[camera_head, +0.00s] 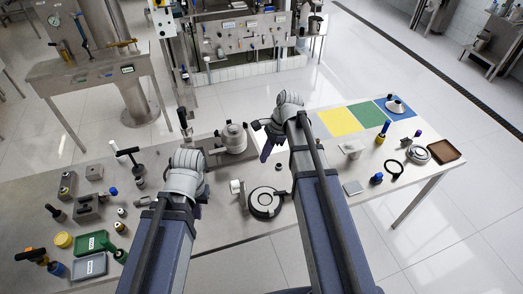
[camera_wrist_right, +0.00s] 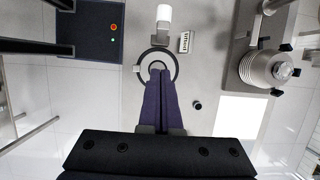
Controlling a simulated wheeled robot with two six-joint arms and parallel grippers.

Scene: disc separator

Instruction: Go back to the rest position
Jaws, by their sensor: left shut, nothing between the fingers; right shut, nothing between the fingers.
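My right gripper (camera_head: 265,154) hangs shut and empty above the table (camera_head: 232,225) in the head view. Its purple fingers also show shut in the right wrist view (camera_wrist_right: 160,75), overlapping a round black-and-white ring part (camera_wrist_right: 173,57) seen below them. My left gripper (camera_head: 201,200) is over the left-middle of the table, mostly hidden by its own wrist, and no object shows in it. The metal disc separator unit (camera_head: 234,138) stands between and behind the two wrists. It is on the right in the right wrist view (camera_wrist_right: 262,70).
The round ring part (camera_head: 264,203) lies between my forearms. Tools, metal blocks and green and grey trays (camera_head: 90,265) crowd the left. Yellow (camera_head: 340,122), green and blue mats lie at the back right, with a brown tray (camera_head: 443,151) and several small parts nearby.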

